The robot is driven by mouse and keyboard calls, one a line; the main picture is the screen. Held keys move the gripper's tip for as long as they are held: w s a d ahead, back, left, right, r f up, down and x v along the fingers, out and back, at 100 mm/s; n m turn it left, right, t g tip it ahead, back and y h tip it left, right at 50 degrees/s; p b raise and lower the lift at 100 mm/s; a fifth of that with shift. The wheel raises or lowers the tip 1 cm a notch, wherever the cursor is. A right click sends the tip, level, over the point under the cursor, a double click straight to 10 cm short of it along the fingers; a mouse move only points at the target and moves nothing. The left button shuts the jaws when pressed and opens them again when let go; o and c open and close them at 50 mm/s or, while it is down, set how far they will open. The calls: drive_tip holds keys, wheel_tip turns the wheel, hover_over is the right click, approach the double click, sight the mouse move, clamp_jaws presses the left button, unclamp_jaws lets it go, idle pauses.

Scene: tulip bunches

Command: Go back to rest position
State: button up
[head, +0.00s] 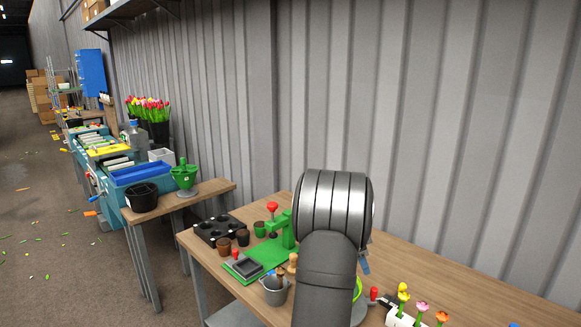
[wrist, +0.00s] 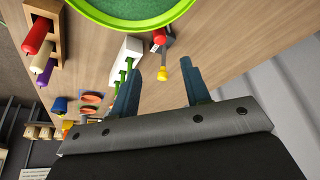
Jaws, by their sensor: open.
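My gripper (wrist: 162,72) is open in the wrist view, its two blue-grey fingers apart with nothing held between them. It is above the wooden bench (wrist: 225,45). In the head view my arm hides most of it, and only a bluish finger (head: 365,266) shows to the right of the arm. Yellow (head: 403,288) and pink (head: 422,306) tulips stand at a white holder (head: 398,316) to the right of my arm. A white block with green stems (wrist: 124,60) shows beyond the left finger in the wrist view.
A round tray with a bright green rim (wrist: 158,20) and a small red-and-yellow item (wrist: 159,42) lie near the fingers. A green press (head: 287,232), a grey bucket (head: 275,292) and brown pots (head: 224,245) stand left of my arm. A corrugated wall (head: 460,130) rises behind.

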sight(374, 289)
drive_tip(key=x, duration=1.2)
drive_tip(key=shift+w+r+n, duration=0.15)
drive_tip(key=shift+w+n, duration=0.35)
drive_tip(key=o, duration=1)
drive_tip(key=shift+o, duration=1.3)
drive_tip(key=shift+s+r, duration=0.1)
drive_tip(key=shift+r, duration=0.3)
drive_tip(key=shift+n, duration=0.5)
drive_tip(key=r, duration=0.2)
drive_tip(key=s+r, duration=0.1)
drive_tip(key=d+r, duration=0.1)
drive_tip(key=r, duration=0.1)
drive_tip(key=shift+s+r, duration=0.3)
drive_tip(key=s+d+r+n+t+y, duration=0.1)
drive_tip(key=s+d+r+n, duration=0.2)
drive_tip(key=r, duration=0.5)
drive_tip(key=s+d+r+n+y, duration=0.1)
drive_tip(key=d+r+n+y, duration=0.1)
drive_tip(key=r+n, duration=0.35)
wheel_tip(374, 289, down, 8)
drive_tip(key=w+d+m, duration=0.1)
drive_tip(key=shift+w+d, duration=0.25)
drive_tip(key=shift+d, duration=0.05)
